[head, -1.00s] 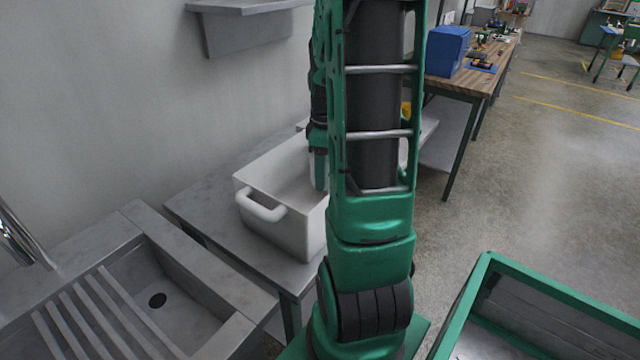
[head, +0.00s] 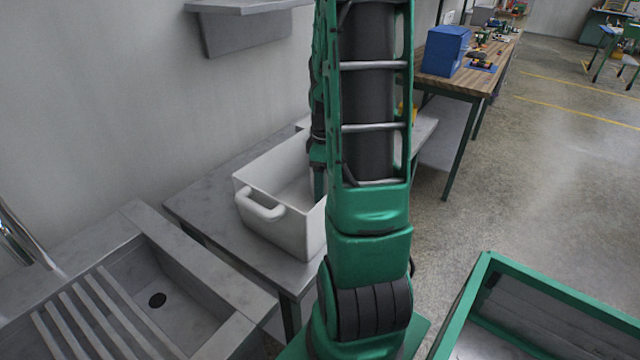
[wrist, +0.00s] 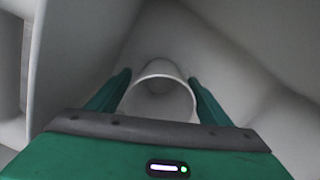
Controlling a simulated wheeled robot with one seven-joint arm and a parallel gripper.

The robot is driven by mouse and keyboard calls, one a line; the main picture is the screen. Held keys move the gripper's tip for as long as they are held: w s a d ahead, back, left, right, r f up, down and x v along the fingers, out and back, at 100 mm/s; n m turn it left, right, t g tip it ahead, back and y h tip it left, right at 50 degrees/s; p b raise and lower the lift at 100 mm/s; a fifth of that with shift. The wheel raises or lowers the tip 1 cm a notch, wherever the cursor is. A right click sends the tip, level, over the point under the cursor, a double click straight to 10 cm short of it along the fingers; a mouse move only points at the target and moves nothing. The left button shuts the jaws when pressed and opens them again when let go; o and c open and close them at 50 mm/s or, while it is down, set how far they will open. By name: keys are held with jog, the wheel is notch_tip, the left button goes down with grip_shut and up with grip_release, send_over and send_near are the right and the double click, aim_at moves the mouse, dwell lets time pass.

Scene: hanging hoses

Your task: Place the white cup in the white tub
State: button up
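The white tub (head: 282,228) stands on the grey table, partly hidden behind my arm. My gripper (head: 319,185) reaches down into the tub, and its fingertips are largely hidden in the head view. In the wrist view the white cup (wrist: 160,98) is between the two green fingers of my gripper (wrist: 160,78), with its round open rim towards the camera. The fingers lie close along both sides of the cup and look shut on it. Pale tub walls surround the cup there. Whether the cup touches the tub floor cannot be seen. The head view does not show the cup.
A grey sink (head: 150,285) with a ribbed drainboard is at the lower left. A wall shelf (head: 245,28) hangs above. A green-framed cart (head: 490,290) is at the lower right. A wooden workbench (head: 470,78) with a blue bin (head: 444,50) stands behind.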

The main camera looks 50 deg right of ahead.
notch_tip(320, 180, up, 12)
jog(key=shift+r, duration=0.15)
dwell(0.6)
dwell(0.5)
